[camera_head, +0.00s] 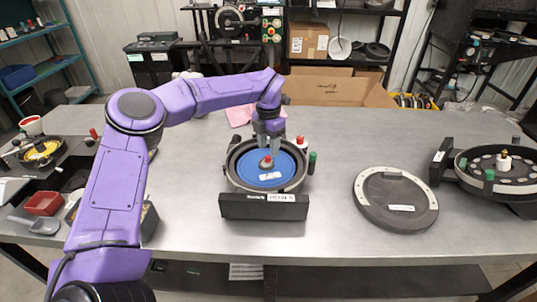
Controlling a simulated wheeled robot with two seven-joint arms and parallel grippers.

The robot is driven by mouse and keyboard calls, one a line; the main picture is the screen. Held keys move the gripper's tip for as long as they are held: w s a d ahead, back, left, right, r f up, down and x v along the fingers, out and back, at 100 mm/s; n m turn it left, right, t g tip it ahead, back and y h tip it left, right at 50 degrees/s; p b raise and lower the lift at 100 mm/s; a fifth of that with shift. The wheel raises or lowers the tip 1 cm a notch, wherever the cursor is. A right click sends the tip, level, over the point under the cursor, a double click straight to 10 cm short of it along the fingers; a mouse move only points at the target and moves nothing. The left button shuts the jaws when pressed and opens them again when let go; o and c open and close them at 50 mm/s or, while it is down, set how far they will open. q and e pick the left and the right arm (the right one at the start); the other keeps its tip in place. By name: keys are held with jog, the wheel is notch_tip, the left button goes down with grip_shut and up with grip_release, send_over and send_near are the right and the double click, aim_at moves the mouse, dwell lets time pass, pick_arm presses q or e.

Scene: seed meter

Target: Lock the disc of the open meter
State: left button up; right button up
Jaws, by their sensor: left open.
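The open meter (234,169) stands near the middle of the bench as a round dark housing with a black front block. A blue disc (284,166) lies inside it, with a red-topped knob (266,162) at its centre. My left gripper (269,147) points down right above the knob. It is open, with its fingers close to the knob; I cannot tell whether they touch it. My right gripper is not in view.
A round grey lid (396,198) lies flat to the right. Another meter (487,161) with a dark disc stands at the far right. A red tray (43,203), a scoop and a yellow-disc unit (40,152) are at the left. Bare bench (335,152) lies between meter and lid.

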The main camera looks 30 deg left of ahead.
pick_arm(q)
notch_tip(320, 180, up, 7)
jog(key=shift+b, duration=0.4)
jog(key=shift+d, duration=0.1)
